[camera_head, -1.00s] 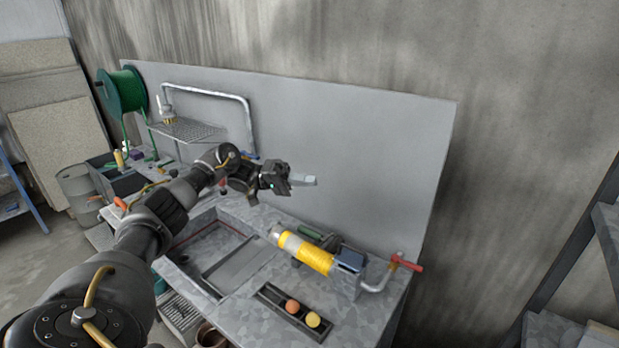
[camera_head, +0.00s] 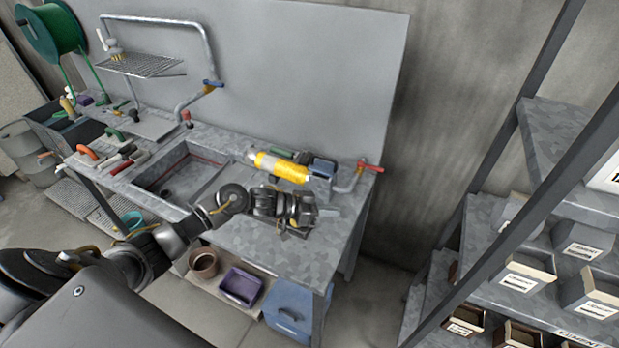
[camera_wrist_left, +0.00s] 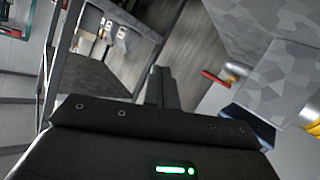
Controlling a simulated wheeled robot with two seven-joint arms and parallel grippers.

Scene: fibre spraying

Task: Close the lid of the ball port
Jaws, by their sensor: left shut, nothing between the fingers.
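The yellow cylinder (camera_head: 282,168) lies on the metal bench. At its right end is a grey box with a dark blue top piece (camera_head: 322,167), which looks like the ball port; I cannot tell its lid's angle. In the left wrist view, a dark blue piece (camera_wrist_left: 248,122) and the yellow cylinder (camera_wrist_left: 293,133) show at the right edge. My left gripper (camera_head: 330,212) is shut and empty, in front of the cylinder and port, apart from them in the picture. Its fingers (camera_wrist_left: 160,88) point past the port in the left wrist view. My right gripper is out of view.
A red-handled valve (camera_head: 370,166) on a pipe stands right of the port. A sink (camera_head: 165,180) is set in the bench at left. A grey panel (camera_head: 310,70) stands behind. A shelf rack with labelled bins (camera_head: 528,275) stands at right, across a gap.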

